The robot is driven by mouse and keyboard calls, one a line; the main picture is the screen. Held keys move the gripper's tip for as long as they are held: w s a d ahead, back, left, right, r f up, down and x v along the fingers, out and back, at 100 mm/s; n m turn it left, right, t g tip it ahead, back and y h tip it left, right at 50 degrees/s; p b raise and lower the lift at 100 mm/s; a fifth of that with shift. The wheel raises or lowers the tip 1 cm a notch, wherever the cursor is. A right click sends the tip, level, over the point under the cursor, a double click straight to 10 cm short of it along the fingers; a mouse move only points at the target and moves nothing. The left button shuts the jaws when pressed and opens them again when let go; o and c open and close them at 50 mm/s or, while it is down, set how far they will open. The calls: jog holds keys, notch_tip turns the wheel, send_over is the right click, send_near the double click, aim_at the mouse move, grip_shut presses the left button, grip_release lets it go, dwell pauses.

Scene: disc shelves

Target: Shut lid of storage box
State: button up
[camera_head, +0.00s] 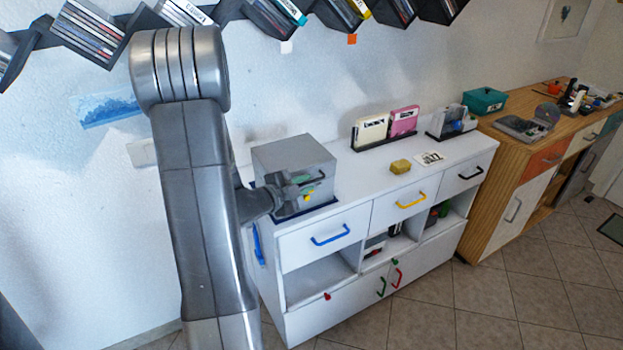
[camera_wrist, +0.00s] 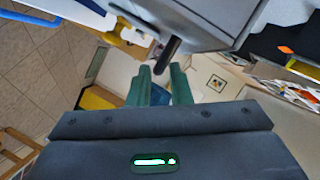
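The grey storage box (camera_head: 289,154) stands on the left end of the white cabinet. Its dark bar handle (camera_head: 314,177) is on the side facing the room. Small green and yellow patches show beside my gripper; how far the lid is open cannot be told. My gripper (camera_head: 306,187) is in front of the box, close to the handle, and hides part of that side. In the wrist view, my gripper's green-dark fingers (camera_wrist: 162,72) are apart, with the dark handle (camera_wrist: 168,52) at or just beyond their tips. Contact cannot be told. The box (camera_wrist: 205,18) fills the top.
Disc cases (camera_head: 371,130) stand in a rack at the back. Tilted disc shelves (camera_head: 275,18) hang on the wall above. A wooden cabinet (camera_head: 520,130) stands to the right.

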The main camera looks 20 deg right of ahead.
aim_at(314, 181)
jog(key=shift+x, duration=2)
grip_shut()
jog(key=shift+s, duration=0.1)
